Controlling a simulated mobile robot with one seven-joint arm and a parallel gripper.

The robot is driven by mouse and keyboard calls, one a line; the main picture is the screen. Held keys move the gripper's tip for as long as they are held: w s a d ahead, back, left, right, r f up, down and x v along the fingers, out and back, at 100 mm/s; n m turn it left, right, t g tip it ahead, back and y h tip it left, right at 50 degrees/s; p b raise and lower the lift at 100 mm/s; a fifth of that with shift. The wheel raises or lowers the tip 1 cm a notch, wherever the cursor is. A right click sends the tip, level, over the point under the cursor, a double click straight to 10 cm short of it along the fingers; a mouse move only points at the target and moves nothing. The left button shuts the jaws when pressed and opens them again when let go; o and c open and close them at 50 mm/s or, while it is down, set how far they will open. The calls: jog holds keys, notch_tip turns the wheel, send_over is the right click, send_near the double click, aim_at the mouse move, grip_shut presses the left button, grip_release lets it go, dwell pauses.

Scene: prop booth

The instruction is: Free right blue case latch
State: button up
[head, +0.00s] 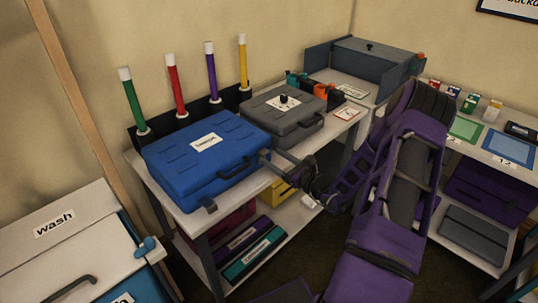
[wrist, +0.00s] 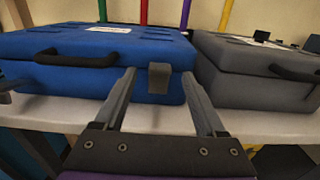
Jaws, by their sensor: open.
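The blue case (head: 203,157) lies closed on the white table, with a white label on its lid. It fills the left of the wrist view (wrist: 60,90). Its right latch (wrist: 159,80) is a small grey tab on the front face, lying across the lid seam. My gripper (wrist: 159,74) is open, with one finger on each side of that latch in the picture. I cannot tell whether either finger touches it. In the head view my gripper (head: 267,158) is at the case's front right corner and hides the right latch. The left latch (head: 210,207) shows there.
A grey case (head: 283,117) stands close to the blue case's right, with a black handle (wrist: 295,73). The blue case's black handle (wrist: 75,58) is left of my fingers. Green, red, purple and yellow tubes stand behind. A lower shelf holds binders or boxes (head: 253,254).

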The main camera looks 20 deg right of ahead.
jog(key=shift+x, duration=1.45)
jog(key=shift+c, duration=0.3)
jog(key=shift+f, duration=0.1)
grip_shut()
